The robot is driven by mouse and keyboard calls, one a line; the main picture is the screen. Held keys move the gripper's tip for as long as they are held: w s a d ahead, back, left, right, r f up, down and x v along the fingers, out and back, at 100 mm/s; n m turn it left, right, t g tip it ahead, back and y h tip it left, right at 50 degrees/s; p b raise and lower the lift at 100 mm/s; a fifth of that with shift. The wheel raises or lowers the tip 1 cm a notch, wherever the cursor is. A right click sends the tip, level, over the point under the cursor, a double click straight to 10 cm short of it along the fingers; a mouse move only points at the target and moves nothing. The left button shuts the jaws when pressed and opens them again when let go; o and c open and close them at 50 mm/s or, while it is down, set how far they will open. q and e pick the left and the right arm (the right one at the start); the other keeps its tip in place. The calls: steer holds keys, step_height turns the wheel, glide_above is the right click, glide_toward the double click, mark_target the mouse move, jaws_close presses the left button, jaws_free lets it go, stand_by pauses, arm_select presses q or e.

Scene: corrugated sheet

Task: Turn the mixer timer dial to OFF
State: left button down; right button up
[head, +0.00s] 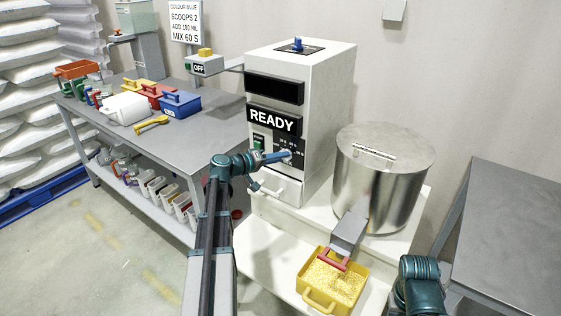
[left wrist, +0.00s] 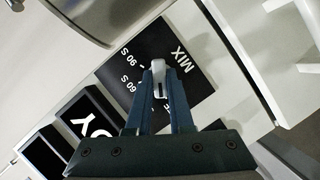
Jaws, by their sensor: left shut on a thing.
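The mixer is a tall white machine (head: 335,85) with a display reading READY (head: 273,120). Below the display is a black dial panel (head: 297,142); in the left wrist view the panel (left wrist: 188,52) carries MIX, 60 S and 90 S. The white timer dial (left wrist: 158,68) sits on it. My left gripper (head: 286,156) reaches the panel from the left, and its two fingers (left wrist: 158,90) are shut on the dial. They hide part of the markings, and I cannot read an OFF mark on the panel. My right gripper is outside the views.
A steel drum (head: 377,185) stands right of the mixer. A yellow tub of granules (head: 345,283) sits below its chute. A white drawer or tray with a handle (head: 278,188) is under the dial. A box marked OFF (head: 206,66) stands left; the grey table (head: 190,130) holds coloured bins.

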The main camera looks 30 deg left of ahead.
arm_select(q)
steer(key=shift+f+n+b, duration=0.15)
steer(key=shift+n+b, duration=0.35)
steer(key=shift+n, duration=0.1)
steer(key=shift+t+h, duration=0.3)
steer(key=shift+h, duration=0.1)
steer(key=c, duration=0.8)
jaws_free()
steer(key=p+v, duration=0.1)
steer(key=v, duration=1.3)
steer(key=shift+p, duration=0.4)
